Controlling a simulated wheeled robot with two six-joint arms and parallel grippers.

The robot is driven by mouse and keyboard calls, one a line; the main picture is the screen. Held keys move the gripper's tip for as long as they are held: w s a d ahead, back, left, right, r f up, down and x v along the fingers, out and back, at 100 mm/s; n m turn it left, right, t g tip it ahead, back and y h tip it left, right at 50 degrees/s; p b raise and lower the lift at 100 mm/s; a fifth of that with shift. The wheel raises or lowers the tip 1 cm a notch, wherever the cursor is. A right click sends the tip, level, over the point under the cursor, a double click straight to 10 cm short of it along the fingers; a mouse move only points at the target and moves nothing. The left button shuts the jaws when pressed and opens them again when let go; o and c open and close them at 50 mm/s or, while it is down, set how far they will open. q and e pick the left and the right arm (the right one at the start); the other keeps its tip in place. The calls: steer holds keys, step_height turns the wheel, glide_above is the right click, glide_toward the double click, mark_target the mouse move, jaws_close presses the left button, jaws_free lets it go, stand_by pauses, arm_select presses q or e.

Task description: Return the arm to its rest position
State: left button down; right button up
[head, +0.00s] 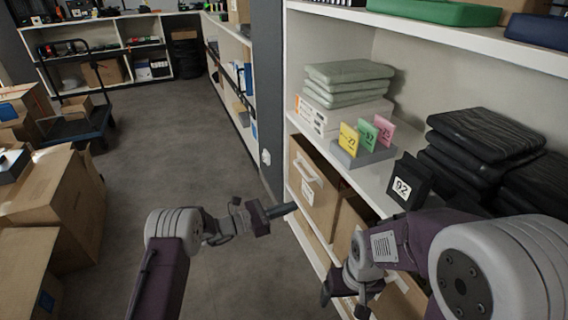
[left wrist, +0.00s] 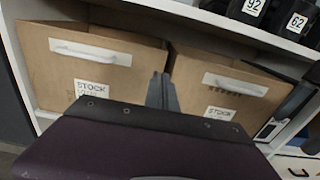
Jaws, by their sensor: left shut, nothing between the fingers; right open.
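My left arm comes in from the lower left of the head view. Its gripper (head: 283,210) points right, towards the lower part of the white shelf unit, over the grey floor. It is shut and empty. In the left wrist view its fingers (left wrist: 162,92) are together in front of two cardboard stock boxes, with no contact that I can make out. My right arm folds down at the lower right of the head view. Its gripper (head: 345,298) hangs low in front of the shelf and is partly hidden by the arm; it looks empty.
The white shelf (head: 345,165) holds grey folded cloths (head: 348,75), coloured cards (head: 366,134), black folded items (head: 480,135) and a tag marked 92 (head: 402,189). A stock box (head: 310,175) sits below. Cartons (head: 60,195) stand at the left. The aisle floor (head: 180,130) is clear.

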arm_select(q)
step_height(320, 180, up, 10)
steer(key=m, duration=0.2)
steer(key=s+r+m+g+y, duration=0.2)
steer(key=s+r+m+g, duration=0.15)
steer(key=s, duration=0.45)
steer(key=s+a+f+m+g+y, duration=0.1)
steer(key=s+a+f+m+y, duration=0.3)
steer(key=s, duration=0.4)
steer(key=s+a+f+m+g+y, duration=0.1)
steer(key=s+a+f+m+y, duration=0.3)
steer(key=s+a, duration=0.3)
steer(key=s+a+f+m+y, duration=0.3)
steer(key=a+f+m+y, duration=0.1)
steer(key=a, duration=0.3)
steer(key=s+a+f+m+y, duration=0.3)
steer(key=a+f, duration=0.1)
steer(key=a, duration=0.3)
step_height(320, 180, up, 38)
steer(key=t+p, duration=0.1)
steer(key=p, duration=3.7)
steer(key=shift+w+d+m, duration=0.25)
steer(key=shift+w+m, duration=0.2)
